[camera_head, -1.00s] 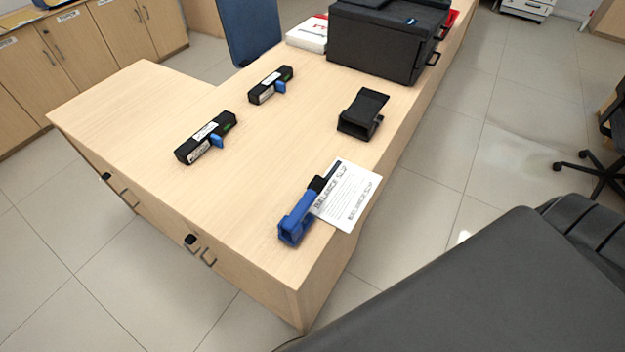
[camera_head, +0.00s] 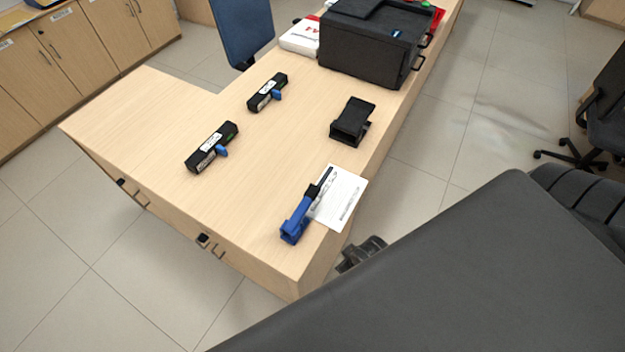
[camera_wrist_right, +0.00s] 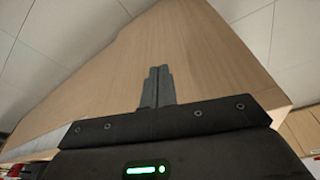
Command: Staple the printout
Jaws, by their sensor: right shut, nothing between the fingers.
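The printout (camera_head: 344,198) is a white sheet lying near the right edge of the wooden counter. The blue and black stapler (camera_head: 297,221) lies across the sheet's left side, its blue end toward the front and its dark end on or over the paper. My right gripper (camera_head: 362,254) shows in part as a dark shape just beyond the counter's right edge, below the printout and apart from it. In the right wrist view its two fingers (camera_wrist_right: 157,84) are together and empty, in front of the counter's wooden side. My left gripper is not in view.
A black holder (camera_head: 352,121) stands behind the printout. Two black items with blue tabs, one nearer (camera_head: 211,147) and one farther (camera_head: 267,92), lie to the left. A black printer (camera_head: 370,48) stands at the back. The counter's front left is clear.

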